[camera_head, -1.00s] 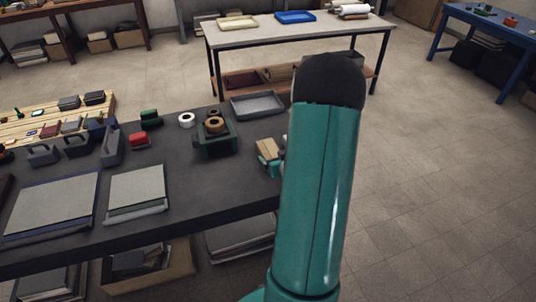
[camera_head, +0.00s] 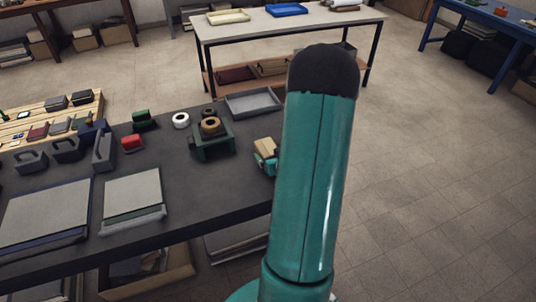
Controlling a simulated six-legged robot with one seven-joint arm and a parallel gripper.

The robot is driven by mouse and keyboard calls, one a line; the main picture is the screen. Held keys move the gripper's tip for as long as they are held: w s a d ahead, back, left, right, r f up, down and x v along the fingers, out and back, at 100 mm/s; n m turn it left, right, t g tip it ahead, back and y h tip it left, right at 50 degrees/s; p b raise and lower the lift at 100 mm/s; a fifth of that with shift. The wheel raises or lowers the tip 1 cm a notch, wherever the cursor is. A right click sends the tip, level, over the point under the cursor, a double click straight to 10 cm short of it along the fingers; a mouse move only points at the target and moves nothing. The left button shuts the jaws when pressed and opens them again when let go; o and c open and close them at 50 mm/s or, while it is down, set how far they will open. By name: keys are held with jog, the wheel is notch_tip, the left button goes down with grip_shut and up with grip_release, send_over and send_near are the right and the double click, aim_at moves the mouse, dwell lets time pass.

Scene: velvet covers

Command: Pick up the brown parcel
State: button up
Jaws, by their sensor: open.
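The brown parcel (camera_head: 265,145) is a small tan block at the right end of the dark table, just left of my teal arm. Part of its right side is hidden behind the arm. My gripper (camera_head: 264,160) shows as small teal and dark parts right at the parcel, on its near side. It is open. The arm hides much of it, so I cannot tell whether the fingers touch the parcel or stand on both sides of it.
A grey tray (camera_head: 253,103) lies behind the parcel. A dark green holder with a brown tape roll (camera_head: 211,126) stands to its left, near a white roll (camera_head: 181,120). Flat grey panels (camera_head: 133,196) lie at the front. Bare tabletop lies between the panels and parcel.

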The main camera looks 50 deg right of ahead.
jog(key=shift+c, duration=0.4)
jog(key=shift+s, duration=0.1)
jog(key=c, duration=1.1)
jog(key=shift+c, duration=0.5)
jog(key=shift+r, duration=0.15)
